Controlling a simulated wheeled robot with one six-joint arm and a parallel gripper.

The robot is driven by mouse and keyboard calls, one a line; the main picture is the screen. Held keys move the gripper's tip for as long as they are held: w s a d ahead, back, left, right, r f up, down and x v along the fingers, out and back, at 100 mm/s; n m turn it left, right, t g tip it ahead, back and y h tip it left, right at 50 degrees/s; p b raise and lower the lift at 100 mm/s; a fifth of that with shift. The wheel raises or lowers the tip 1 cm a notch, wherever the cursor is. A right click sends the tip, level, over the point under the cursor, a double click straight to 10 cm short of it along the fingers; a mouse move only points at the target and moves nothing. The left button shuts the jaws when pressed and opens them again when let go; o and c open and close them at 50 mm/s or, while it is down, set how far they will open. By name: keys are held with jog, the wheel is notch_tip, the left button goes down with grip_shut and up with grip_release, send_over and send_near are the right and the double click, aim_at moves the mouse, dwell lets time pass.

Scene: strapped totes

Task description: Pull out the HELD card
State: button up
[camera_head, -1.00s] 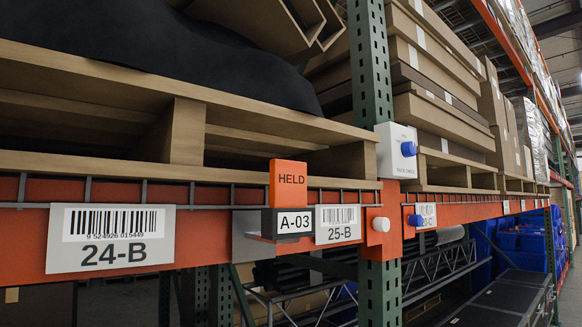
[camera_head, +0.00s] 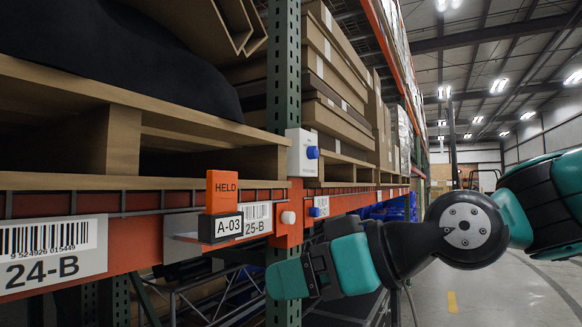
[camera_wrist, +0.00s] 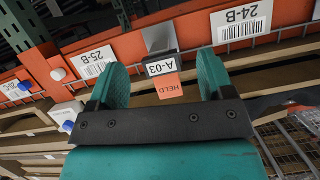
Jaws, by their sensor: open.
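The holder sits on a grey bracket on the orange shelf beam. My gripper (camera_wrist: 163,72) is open, with one teal finger on each side of the card and holder in that picture. I cannot tell how far off they are. In the head view my gripper (camera_head: 290,279) is right of and below the card. The card's lower end is hidden in the holder.
The orange beam (camera_head: 130,232) carries labels 24-B (camera_head: 45,255) and 25-B (camera_head: 256,216). Right of the card are a green upright (camera_head: 283,90), a white box with a blue knob (camera_head: 301,153) and a white round knob (camera_head: 288,217). A pallet (camera_head: 75,115) lies above.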

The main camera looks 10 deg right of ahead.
aim_at(226, 187)
notch_tip(226, 187, up, 10)
jog(key=w+n+t+y+p, duration=0.1)
jog(key=w+t+y, duration=0.2)
jog(key=p+x, duration=0.4)
jog(key=x, duration=0.9)
jog(key=shift+s+f, duration=0.1)
jog(key=shift+s, duration=0.1)
jog(key=c, duration=0.8)
jog(key=shift+r+p, duration=1.55)
jog(key=shift+r, duration=1)
jog(key=shift+c, duration=0.2)
jog(key=b+v, duration=0.6)
jog(key=v, duration=0.4)
